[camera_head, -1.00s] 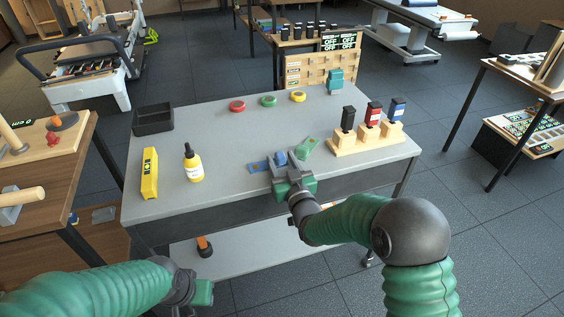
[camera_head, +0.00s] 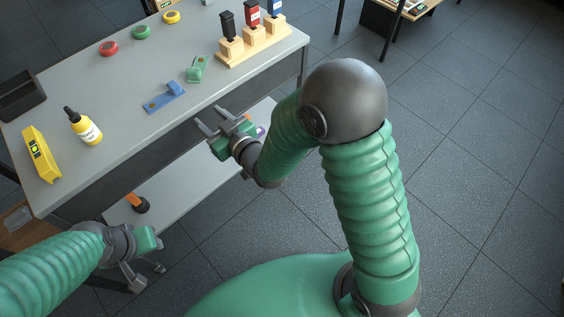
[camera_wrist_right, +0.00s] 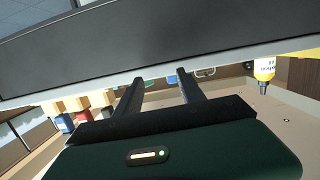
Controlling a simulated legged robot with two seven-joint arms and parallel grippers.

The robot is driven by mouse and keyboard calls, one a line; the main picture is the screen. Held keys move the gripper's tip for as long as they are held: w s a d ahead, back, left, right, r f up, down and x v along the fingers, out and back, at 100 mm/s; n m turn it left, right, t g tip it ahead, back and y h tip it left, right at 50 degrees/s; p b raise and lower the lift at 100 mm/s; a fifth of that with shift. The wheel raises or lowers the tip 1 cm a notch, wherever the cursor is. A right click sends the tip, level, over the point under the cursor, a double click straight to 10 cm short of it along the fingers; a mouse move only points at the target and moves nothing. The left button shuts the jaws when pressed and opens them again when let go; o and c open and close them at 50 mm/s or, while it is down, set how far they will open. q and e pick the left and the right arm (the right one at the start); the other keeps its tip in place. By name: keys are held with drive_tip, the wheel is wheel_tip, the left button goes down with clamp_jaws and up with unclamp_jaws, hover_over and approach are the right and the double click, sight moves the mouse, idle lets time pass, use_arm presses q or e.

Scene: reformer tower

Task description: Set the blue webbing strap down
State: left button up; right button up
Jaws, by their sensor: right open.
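The blue webbing strap (camera_head: 164,97) lies on the grey table near its front edge, with a raised blue part at its right end. My right gripper (camera_head: 211,118) is open and empty, just off the table's front edge, to the right of and nearer than the strap. It does not touch the strap.
A green clip-like piece (camera_head: 197,69) lies right of the strap. A wooden stand (camera_head: 240,52) with black, red and blue items stands at the back right. A yellow bottle (camera_head: 84,127), a yellow level (camera_head: 41,154) and a dark tray (camera_head: 22,95) are at left. The table middle is clear.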

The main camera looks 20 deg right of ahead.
drive_tip(key=s+d+f+m+g+h, duration=0.1)
drive_tip(key=s+d+f+g+h, duration=0.15)
drive_tip(key=s+d+g, duration=0.4)
drive_tip(key=s+d+f+m+g+h, duration=0.1)
drive_tip(key=s+d+f+g, duration=0.15)
drive_tip(key=s, duration=0.65)
drive_tip(key=s+d+f+m+g+h, duration=0.1)
drive_tip(key=s+d+f+g, duration=0.3)
drive_tip(key=s, duration=0.3)
wheel_tip(320, 180, up, 23)
drive_tip(key=d+p, duration=0.1)
drive_tip(key=p, duration=2)
drive_tip(key=shift+s+f, duration=0.15)
drive_tip(key=shift+f, duration=0.05)
drive_tip(key=shift+d, duration=0.1)
